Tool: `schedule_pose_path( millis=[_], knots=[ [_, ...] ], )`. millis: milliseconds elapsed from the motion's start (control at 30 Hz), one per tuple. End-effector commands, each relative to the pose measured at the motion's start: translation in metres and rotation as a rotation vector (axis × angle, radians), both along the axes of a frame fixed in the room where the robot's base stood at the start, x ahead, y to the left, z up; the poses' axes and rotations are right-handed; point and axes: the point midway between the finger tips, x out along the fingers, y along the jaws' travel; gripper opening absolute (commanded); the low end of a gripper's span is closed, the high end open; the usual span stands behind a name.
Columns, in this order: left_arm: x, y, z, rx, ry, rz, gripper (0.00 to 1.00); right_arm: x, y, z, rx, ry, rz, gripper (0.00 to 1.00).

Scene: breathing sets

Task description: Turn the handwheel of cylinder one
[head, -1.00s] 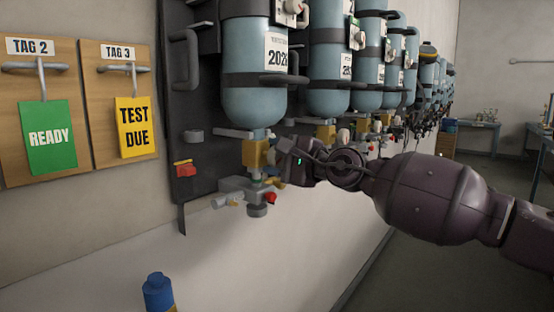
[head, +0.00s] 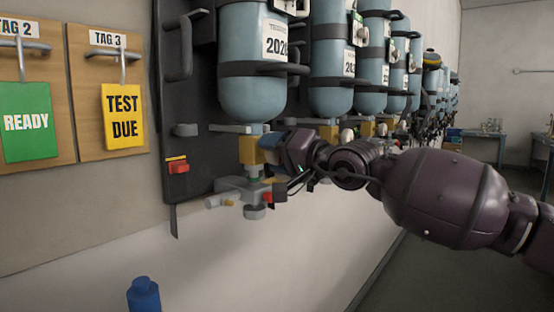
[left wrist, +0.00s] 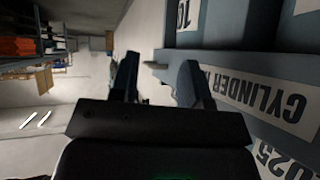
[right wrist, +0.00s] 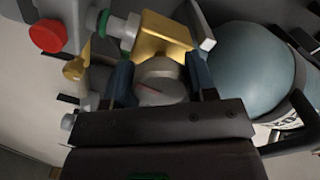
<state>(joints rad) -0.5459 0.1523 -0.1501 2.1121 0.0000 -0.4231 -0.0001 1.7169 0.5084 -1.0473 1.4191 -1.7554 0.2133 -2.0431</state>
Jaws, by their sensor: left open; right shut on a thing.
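Cylinder one appears to be the nearest blue-grey cylinder (head: 252,80), hung upside down on a dark wall panel. Its brass valve (head: 247,150) sits below it and also shows in the right wrist view (right wrist: 160,38). The round grey handwheel (right wrist: 160,80), with a thin red mark on its face, sits between my right fingers in the right wrist view. My right gripper (head: 272,152) is shut on this handwheel, which the gripper hides in the head view. My left gripper (left wrist: 158,80) is open and empty, beside a labelled cylinder surface (left wrist: 268,92); it is outside the head view.
A grey fitting with a red knob (right wrist: 47,36) hangs close to the valve. More cylinders (head: 330,85) line the wall to the right. A green READY tag (head: 27,122) and yellow TEST DUE tag (head: 122,117) hang at left. A blue bottle-like object (head: 144,295) stands low in front.

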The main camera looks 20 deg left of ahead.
Motion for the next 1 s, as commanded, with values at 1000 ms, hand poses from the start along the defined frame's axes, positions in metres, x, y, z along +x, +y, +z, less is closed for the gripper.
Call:
schedule_pose_path(
  millis=[1000],
  knots=[
    [0.0013, -0.0004, -0.0108, -0.003, 0.01, 0.004, 0.43, -0.0001, 0.0001, -0.0008, -0.071, -0.189, -0.001, 0.61]
  ],
)
